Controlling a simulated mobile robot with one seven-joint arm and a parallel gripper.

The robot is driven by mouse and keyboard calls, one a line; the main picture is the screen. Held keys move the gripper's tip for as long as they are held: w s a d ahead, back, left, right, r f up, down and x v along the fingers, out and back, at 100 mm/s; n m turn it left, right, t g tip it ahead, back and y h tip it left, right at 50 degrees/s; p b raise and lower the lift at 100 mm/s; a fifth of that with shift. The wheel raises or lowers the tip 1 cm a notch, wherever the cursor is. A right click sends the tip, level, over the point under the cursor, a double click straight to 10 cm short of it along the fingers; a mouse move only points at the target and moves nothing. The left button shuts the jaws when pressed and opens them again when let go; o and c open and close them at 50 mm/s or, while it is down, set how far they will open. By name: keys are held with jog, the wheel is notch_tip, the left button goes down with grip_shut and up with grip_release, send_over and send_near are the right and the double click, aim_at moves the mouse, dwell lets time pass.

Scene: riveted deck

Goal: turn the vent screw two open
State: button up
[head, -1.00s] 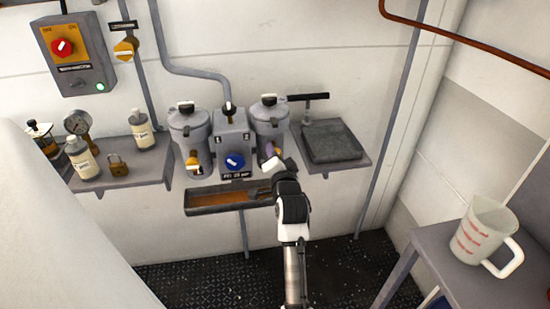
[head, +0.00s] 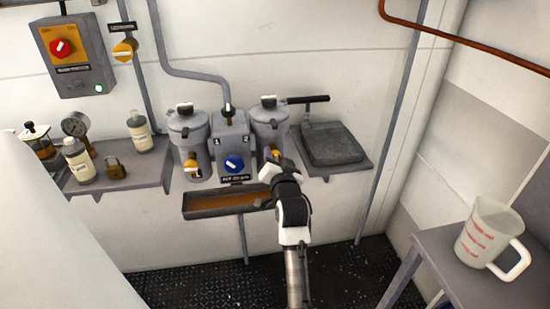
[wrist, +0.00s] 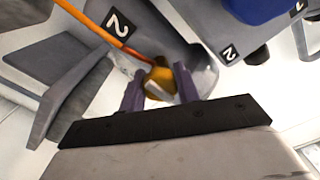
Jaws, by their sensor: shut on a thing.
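Two grey canisters stand either side of a central box with a blue knob (head: 234,163). The right canister (head: 270,128) has a black top piece (head: 268,102). My gripper (wrist: 159,90) is at this canister's lower front. In the wrist view its two purple fingers are on either side of a yellow knob (wrist: 161,76) with a pale pointer, close to a "2" label (wrist: 118,22). A thin orange line (wrist: 93,29) runs from the knob; I cannot tell whether it is liquid or a tube. Which part is the vent screw is unclear.
A tray (head: 225,210) with orange-brown contents hangs below the canisters. The left canister (head: 188,135) has its own yellow knob (head: 191,166). A dark pad (head: 332,145) lies on the right shelf. A measuring jug (head: 482,235) stands on the bench at right.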

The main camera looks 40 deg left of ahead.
jog(key=o, duration=1)
jog(key=b+v, duration=0.3)
jog(key=v, duration=1.1)
jog(key=shift+a, duration=0.1)
